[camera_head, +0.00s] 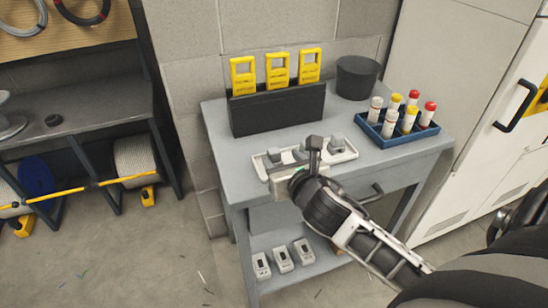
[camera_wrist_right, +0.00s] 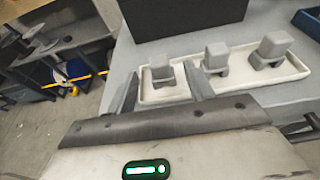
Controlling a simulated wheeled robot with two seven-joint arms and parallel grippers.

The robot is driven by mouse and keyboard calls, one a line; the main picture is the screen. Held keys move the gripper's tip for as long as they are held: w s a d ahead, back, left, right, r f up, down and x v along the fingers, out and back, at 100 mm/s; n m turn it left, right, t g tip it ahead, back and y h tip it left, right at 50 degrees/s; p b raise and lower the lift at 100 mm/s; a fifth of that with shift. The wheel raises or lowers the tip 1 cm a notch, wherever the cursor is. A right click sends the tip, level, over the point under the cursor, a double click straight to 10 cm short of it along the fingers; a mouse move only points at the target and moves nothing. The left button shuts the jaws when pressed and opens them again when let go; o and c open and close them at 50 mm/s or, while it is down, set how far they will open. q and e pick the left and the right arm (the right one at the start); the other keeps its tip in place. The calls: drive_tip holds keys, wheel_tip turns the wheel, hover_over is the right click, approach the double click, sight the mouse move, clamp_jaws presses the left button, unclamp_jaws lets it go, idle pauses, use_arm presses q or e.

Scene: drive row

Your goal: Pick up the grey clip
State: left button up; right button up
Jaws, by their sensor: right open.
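Three small grey clips sit in a row in a shallow white tray (camera_wrist_right: 236,84) on the grey table. In the right wrist view they are a left clip (camera_wrist_right: 160,71), a middle clip (camera_wrist_right: 215,56) and a right clip (camera_wrist_right: 271,50). The tray also shows in the head view (camera_head: 346,155), with its right clip (camera_head: 335,143). My right gripper (camera_head: 294,162) is at the tray's front edge, open and empty. In the right wrist view its fingers (camera_wrist_right: 162,72) appear on either side of the left clip; contact is not clear. My left gripper is out of view.
A black holder (camera_head: 278,112) with yellow devices stands behind the tray. A dark bin (camera_head: 356,77) and a blue rack (camera_head: 398,138) of capped tubes are to the right. Grey devices (camera_head: 283,260) lie on the lower shelf. A white cabinet (camera_head: 500,130) stands right.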

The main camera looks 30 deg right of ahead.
sight(275, 152)
drive_tip(key=x, duration=0.4)
drive_tip(key=shift+w, duration=0.2)
drive_tip(key=c, duration=1.1)
drive_tip(key=shift+r, duration=0.15)
